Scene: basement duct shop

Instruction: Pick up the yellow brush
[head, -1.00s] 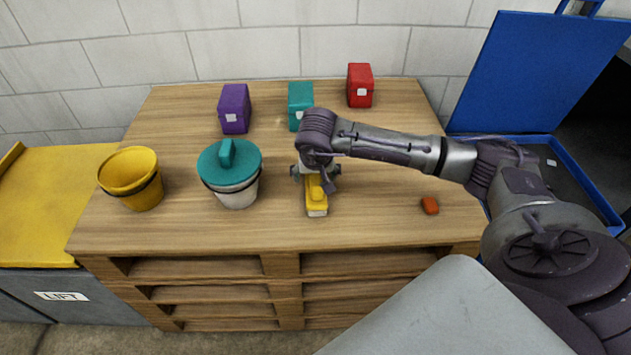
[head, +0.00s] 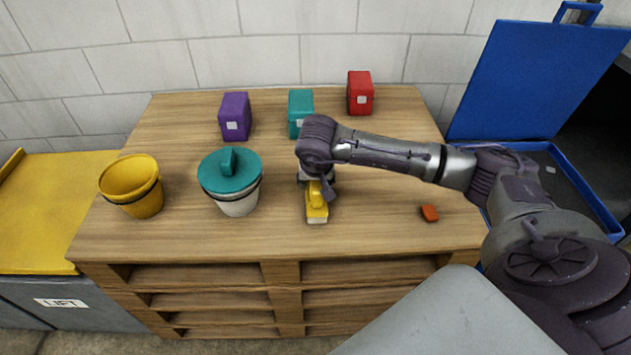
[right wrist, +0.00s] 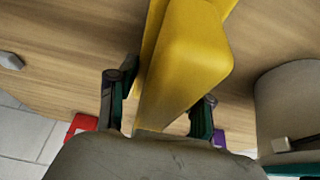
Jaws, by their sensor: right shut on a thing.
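The yellow brush (head: 316,205) has a yellow top and a pale lower edge. It is at the middle of the wooden table, below my right gripper (head: 317,181). In the right wrist view the yellow brush (right wrist: 190,60) stands between the two fingers of my right gripper (right wrist: 160,108), which is shut on it. The far end of the brush is hidden under the gripper in the head view. I cannot tell whether the brush touches the table. My left gripper is not in view.
On the wooden table (head: 380,220) are a yellow bucket (head: 147,198), a white bucket with a teal lid (head: 230,170), purple (head: 235,112), teal (head: 297,105) and red (head: 360,90) boxes, and a small orange object (head: 430,212). A blue open case (head: 540,80) stands at right.

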